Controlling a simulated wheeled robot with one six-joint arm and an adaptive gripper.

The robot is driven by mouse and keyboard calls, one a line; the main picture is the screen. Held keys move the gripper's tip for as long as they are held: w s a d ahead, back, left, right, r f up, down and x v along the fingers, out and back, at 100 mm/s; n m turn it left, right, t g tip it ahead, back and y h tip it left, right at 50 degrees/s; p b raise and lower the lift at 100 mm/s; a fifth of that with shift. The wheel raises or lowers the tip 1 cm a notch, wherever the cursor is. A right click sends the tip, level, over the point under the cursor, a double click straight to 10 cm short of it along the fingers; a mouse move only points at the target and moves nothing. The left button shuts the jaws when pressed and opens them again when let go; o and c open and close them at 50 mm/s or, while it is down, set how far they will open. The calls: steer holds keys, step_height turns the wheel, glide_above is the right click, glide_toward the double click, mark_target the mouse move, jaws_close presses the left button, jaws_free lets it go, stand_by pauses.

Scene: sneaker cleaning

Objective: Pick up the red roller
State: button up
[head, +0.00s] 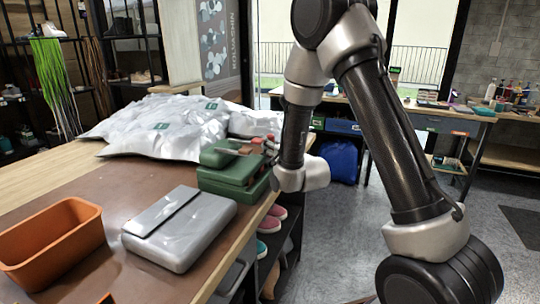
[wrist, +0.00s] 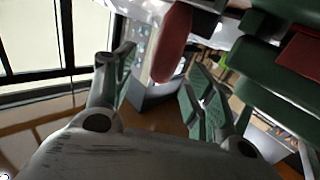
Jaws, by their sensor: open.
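The red roller (wrist: 170,42) shows in the wrist view as a rounded, elongated red shape above and between my fingers. In the head view, small red parts show on top of the green case (head: 228,174), partly hidden by my gripper, and I cannot tell which is the roller. My gripper (head: 268,150) is at the right end of the green case, near the table edge. In the wrist view my gripper (wrist: 163,82) has its two fingers apart with nothing held between them. The green case with a red part also shows at the right of the wrist view (wrist: 264,82).
A grey closed case (head: 180,228) and an orange bin (head: 52,240) stand on the brown table to the left. Silvery bags (head: 165,122) lie behind the green case. Shoes (head: 265,248) sit on shelves under the table edge. Open floor lies to the right.

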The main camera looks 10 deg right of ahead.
mark_target(272, 139)
steer(key=w, duration=0.3)
steer(key=shift+w+a, duration=0.35)
steer(key=shift+a, duration=0.05)
steer(key=shift+c, duration=0.3)
steer(key=c, duration=1.1)
steer(key=shift+r, duration=0.1)
